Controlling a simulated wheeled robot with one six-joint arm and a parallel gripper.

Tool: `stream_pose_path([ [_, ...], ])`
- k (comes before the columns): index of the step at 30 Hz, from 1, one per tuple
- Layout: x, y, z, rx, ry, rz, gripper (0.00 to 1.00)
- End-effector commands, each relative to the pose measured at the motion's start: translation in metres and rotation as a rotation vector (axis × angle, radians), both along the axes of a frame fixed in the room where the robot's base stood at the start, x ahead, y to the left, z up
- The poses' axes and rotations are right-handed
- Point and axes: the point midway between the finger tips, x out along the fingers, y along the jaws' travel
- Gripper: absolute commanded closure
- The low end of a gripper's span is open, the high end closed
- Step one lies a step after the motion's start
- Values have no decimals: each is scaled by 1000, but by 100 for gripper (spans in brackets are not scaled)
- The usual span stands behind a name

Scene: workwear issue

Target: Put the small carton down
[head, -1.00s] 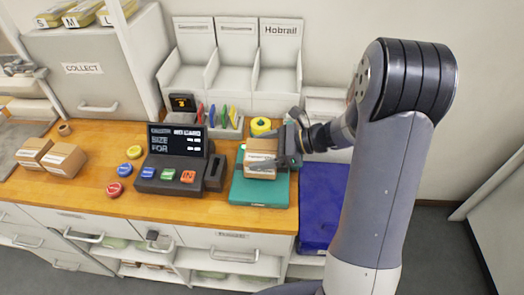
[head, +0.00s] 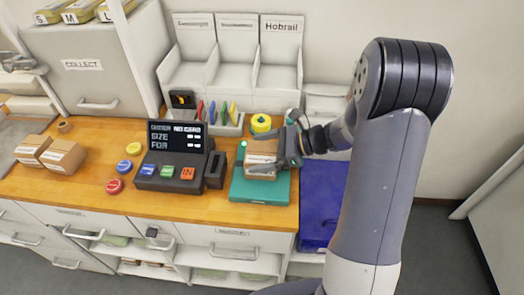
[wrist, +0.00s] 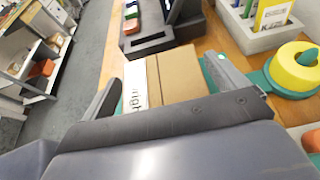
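The small carton (head: 261,157), brown with a white label strip, sits on the teal pad (head: 262,194) at the right end of the counter. In the wrist view the carton (wrist: 178,78) lies between the two fingers of my gripper (wrist: 166,92), with a gap showing on each side. My gripper (head: 288,148) is open around the carton, reaching in from the right in the head view. The carton's underside is hidden.
A dark console (head: 172,165) with coloured buttons stands left of the pad. A yellow tape roll (head: 261,123) is behind the carton. Two other cartons (head: 63,157) lie at the left. A blue bin (head: 318,205) is right of the pad.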

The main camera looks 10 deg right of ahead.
Motion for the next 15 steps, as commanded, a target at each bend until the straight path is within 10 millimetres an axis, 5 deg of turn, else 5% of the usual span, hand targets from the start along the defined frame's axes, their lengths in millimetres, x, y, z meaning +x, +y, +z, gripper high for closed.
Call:
stream_pose_path([
  [10,0,0,2,0,1,1,0],
  [15,0,0,18,0,0,0,0],
])
